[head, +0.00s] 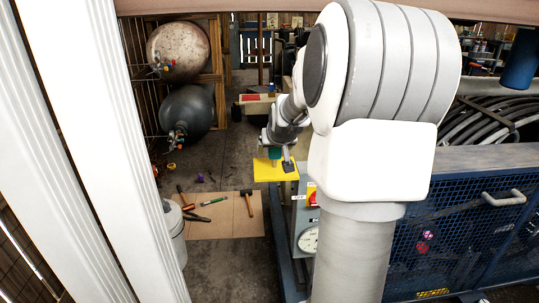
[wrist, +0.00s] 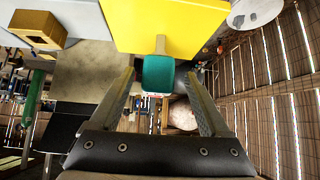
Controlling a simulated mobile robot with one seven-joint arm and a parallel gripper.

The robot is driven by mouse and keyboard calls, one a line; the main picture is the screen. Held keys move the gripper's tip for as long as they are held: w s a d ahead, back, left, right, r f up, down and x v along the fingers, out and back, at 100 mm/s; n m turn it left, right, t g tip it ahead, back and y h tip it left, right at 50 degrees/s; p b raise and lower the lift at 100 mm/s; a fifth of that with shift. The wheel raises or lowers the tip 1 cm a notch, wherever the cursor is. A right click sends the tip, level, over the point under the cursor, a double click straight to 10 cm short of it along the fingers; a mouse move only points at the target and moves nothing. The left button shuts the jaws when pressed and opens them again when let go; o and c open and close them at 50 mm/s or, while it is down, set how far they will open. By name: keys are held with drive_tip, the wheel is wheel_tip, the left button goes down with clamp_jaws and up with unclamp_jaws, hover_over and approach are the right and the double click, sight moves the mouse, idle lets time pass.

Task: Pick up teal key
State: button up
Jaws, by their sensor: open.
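The teal key (wrist: 158,76) has a block-like teal head and a pale shaft that meets a yellow plate (wrist: 180,22) in the wrist view. My gripper (wrist: 160,80) is open, with one finger on each side of the teal head; whether either finger touches it I cannot tell. In the head view the teal key (head: 274,153) shows as a small teal patch above the yellow plate (head: 268,174). My gripper (head: 281,159) is beside it there, partly hidden by my own arm.
A grey box with a dial gauge (head: 309,240) and a red-and-yellow switch (head: 313,198) stands below the plate. A board (head: 226,226) with a hammer and other tools lies on the floor. Two tanks (head: 185,107) are at left. A blue mesh cage (head: 470,215) fills the right.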

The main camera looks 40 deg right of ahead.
sight(273, 153)
drive_tip(key=b+x, duration=0.1)
drive_tip(key=x, duration=0.3)
drive_tip(key=shift+s+f, duration=0.15)
drive_tip(key=shift+s, duration=0.05)
clamp_jaws()
